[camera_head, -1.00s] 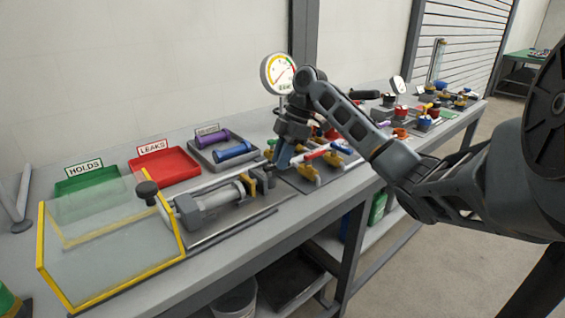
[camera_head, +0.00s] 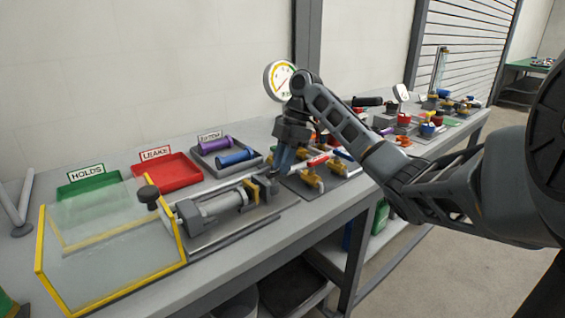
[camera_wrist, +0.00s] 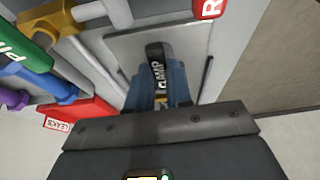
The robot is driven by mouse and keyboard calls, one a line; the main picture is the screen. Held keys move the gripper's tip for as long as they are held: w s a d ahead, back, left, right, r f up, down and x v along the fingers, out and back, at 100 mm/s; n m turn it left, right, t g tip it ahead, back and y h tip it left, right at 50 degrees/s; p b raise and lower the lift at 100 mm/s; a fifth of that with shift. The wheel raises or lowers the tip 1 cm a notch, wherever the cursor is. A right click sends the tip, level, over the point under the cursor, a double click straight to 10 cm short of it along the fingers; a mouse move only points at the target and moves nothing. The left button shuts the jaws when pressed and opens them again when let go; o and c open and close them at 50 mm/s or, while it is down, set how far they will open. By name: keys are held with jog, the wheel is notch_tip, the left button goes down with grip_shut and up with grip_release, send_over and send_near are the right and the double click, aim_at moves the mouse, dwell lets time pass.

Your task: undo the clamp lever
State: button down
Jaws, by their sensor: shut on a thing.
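The clamp lever (camera_wrist: 155,52) is a dark handle with white "CLAMP" lettering, seen in the wrist view over a grey plate. My gripper (camera_wrist: 159,88) has blue fingers, one on each side of the lever, and is shut on it. In the head view my gripper (camera_head: 284,163) points down at the right end of the test fixture (camera_head: 222,204), a grey cylinder on rails with yellow and dark end parts. The lever is not clear in that view, being small and close behind the fingers.
A clear guard with a yellow frame (camera_head: 40,240) covers the bench's left end. A green tray (camera_head: 88,190), red tray (camera_head: 165,171) and grey tray of purple and blue cylinders (camera_head: 232,157) stand behind. Brass valves (camera_head: 311,176) and a gauge (camera_head: 279,80) are near my gripper.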

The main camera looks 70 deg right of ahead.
jog(key=c, duration=1.3)
grip_release()
jog(key=p+v, duration=0.1)
jog(key=v, duration=0.6)
jog(key=shift+d+r, duration=0.15)
jog(key=shift+r, duration=0.2)
jog(key=shift+s, duration=0.15)
